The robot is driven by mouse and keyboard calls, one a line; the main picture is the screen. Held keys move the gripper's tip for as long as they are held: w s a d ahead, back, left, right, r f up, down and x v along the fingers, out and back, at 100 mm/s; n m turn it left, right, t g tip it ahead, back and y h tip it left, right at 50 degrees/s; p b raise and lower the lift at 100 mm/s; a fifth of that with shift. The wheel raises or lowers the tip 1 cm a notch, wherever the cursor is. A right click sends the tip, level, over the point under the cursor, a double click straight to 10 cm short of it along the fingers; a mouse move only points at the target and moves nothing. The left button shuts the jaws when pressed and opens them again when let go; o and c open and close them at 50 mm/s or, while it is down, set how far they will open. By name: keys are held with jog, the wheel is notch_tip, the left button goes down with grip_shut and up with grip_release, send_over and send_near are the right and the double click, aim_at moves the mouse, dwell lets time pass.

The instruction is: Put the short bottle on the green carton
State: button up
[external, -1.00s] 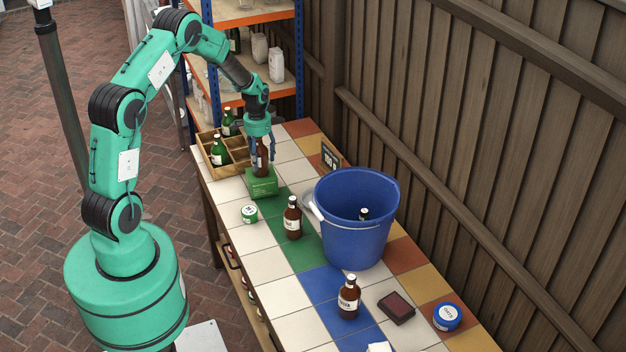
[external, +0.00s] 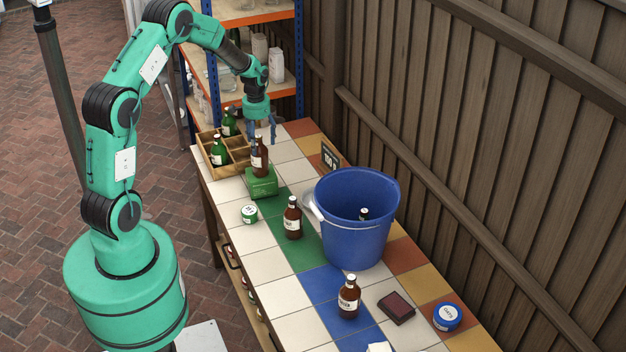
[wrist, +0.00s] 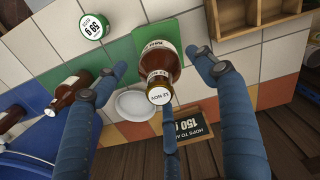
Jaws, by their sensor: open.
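A brown bottle (external: 260,156) with a pale label stands upright on top of the green carton (external: 262,183), near the wooden crate. In the wrist view the same bottle (wrist: 158,66) shows its capped end toward me, with the green carton (wrist: 178,32) behind it. My gripper (external: 263,137) is open, with its fingers above and around the bottle's upper part. In the wrist view the blue fingers are spread, with clear gaps on both sides of the bottle. Another brown bottle (external: 292,218) stands on the green tiles, and one (external: 349,297) on the blue tiles.
The wooden crate (external: 238,156) with green bottles stands behind the carton. A blue bucket (external: 345,232) holds a bottle. A green-labelled tin (external: 249,214), a small sign (external: 330,158), a dark red box (external: 396,307) and a blue tin (external: 447,317) stand on the tiles.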

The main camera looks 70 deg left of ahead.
jog(key=shift+r, duration=2.5)
jog(key=shift+w+d+r, duration=0.1)
jog(key=shift+d+r, duration=0.1)
jog(key=shift+r, duration=0.15)
jog(key=s+d+r+m+t+y, duration=0.1)
jog(key=s+d+r, duration=0.1)
jog(key=d+r, duration=1)
jog(key=s+d+r+m+t, duration=0.1)
jog(key=s+d+r, duration=0.1)
jog(key=d+r, duration=1)
jog(key=s+d+r+m+t, duration=0.1)
jog(key=s+d+r, duration=0.2)
jog(key=s+d, duration=0.6)
jog(key=s+d+r+m+t+h, duration=0.1)
jog(key=s+d+r+t, duration=0.1)
jog(key=s+d, duration=0.8)
jog(key=s+r, duration=0.1)
jog(key=s, duration=0.2)
jog(key=shift+s+d+r+m+t, duration=0.2)
jog(key=shift+d+m+t, duration=0.1)
